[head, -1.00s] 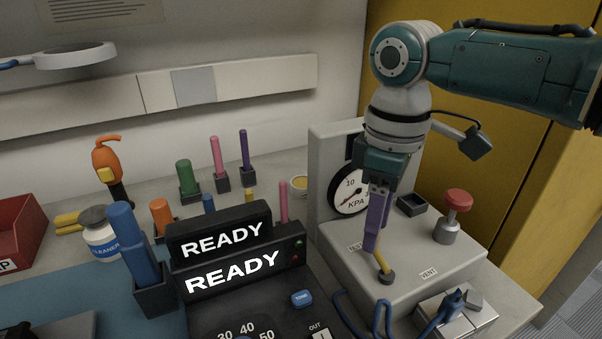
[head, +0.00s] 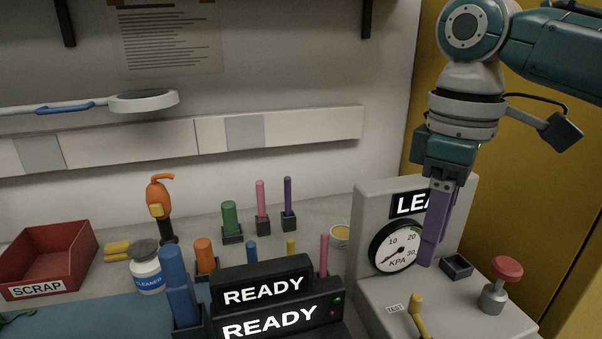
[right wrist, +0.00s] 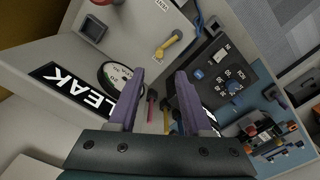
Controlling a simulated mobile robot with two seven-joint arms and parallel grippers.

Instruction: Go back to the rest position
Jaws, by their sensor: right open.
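My right gripper (head: 428,262) is in front of the grey leak tester (head: 375,200) in the head view. Its purple fingers point down and hold nothing. In the right wrist view the two fingers (right wrist: 159,82) stand apart with a gap between them. The yellow lever (head: 417,312) on the tester's base is below the fingertips and apart from them; it also shows in the right wrist view (right wrist: 168,45). My left gripper is not in view.
The tester carries a round KPA gauge (head: 395,247), a partly covered LEAK sign (head: 408,205) and a red-topped knob (head: 507,268). Two READY displays (head: 262,290), coloured pegs, a cleaner bottle (head: 146,270) and a red scrap bin (head: 48,265) stand left. A yellow panel is behind my right arm.

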